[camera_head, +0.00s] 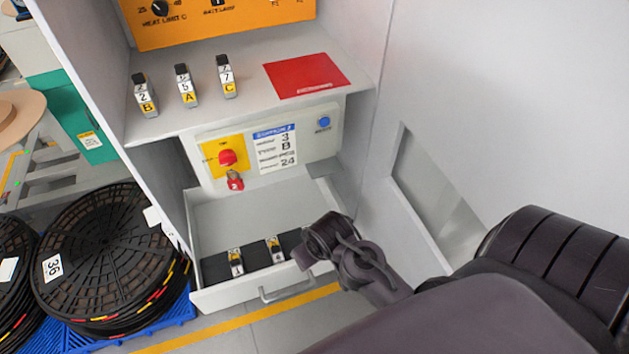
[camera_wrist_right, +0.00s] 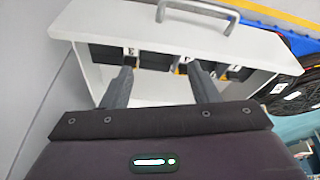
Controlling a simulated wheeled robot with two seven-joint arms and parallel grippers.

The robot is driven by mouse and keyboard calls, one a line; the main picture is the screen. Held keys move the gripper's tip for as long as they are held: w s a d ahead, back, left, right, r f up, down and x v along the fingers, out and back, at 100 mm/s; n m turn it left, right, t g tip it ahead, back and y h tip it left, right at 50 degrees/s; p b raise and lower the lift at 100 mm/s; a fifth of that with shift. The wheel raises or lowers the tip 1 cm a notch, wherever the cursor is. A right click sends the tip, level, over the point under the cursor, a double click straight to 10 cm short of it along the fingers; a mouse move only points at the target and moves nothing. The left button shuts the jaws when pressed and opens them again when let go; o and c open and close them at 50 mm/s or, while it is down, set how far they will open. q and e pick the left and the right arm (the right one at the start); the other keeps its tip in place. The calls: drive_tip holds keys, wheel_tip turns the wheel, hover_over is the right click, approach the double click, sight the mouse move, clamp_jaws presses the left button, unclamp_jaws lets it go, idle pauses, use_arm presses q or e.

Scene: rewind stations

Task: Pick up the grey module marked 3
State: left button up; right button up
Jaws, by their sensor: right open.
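The open drawer (camera_head: 222,294) holds small modules in dark slots. Two show in the head view: a left one (camera_head: 236,262) and a right one (camera_head: 275,249), their marks too small to read. In the right wrist view, labelled modules show at the left (camera_wrist_right: 130,54), middle (camera_wrist_right: 184,66) and right (camera_wrist_right: 235,70); I cannot tell which is marked 3. My right gripper (camera_wrist_right: 160,70) is open and empty above the drawer, its fingers pointing into it. In the head view, it (camera_head: 307,250) hides the drawer's right end. My left gripper is out of view.
Modules marked 2 B (camera_head: 145,98), 5 A (camera_head: 186,87) and 7 C (camera_head: 226,78) stand on the shelf above, beside a red pad (camera_head: 307,75). A red emergency knob (camera_head: 228,158) sits over the drawer. Cable reels (camera_head: 110,250) stand at left.

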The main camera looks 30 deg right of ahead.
drive_tip(key=w+d+f+m, duration=0.1)
drive_tip(key=w+d+f, duration=0.1)
drive_tip(key=w+d+f+m, duration=0.1)
drive_tip(key=w+d+f, duration=0.1)
drive_tip(key=f, duration=0.1)
drive_tip(key=w+d+f+m, duration=0.1)
drive_tip(key=w+d+f, duration=0.1)
drive_tip(key=shift+w+f+h, duration=0.3)
drive_tip(key=shift+w, duration=0.05)
drive_tip(key=shift+w+x, duration=0.15)
drive_tip(key=shift+x, duration=1.35)
drive_tip(key=shift+w+x, duration=0.15)
drive_tip(key=shift+x, duration=1.4)
drive_tip(key=shift+d+r, duration=0.1)
drive_tip(key=shift+t, duration=0.3)
drive_tip(key=shift+c, duration=0.2)
drive_tip(key=c, duration=1.1)
drive_tip(key=shift+r, duration=0.1)
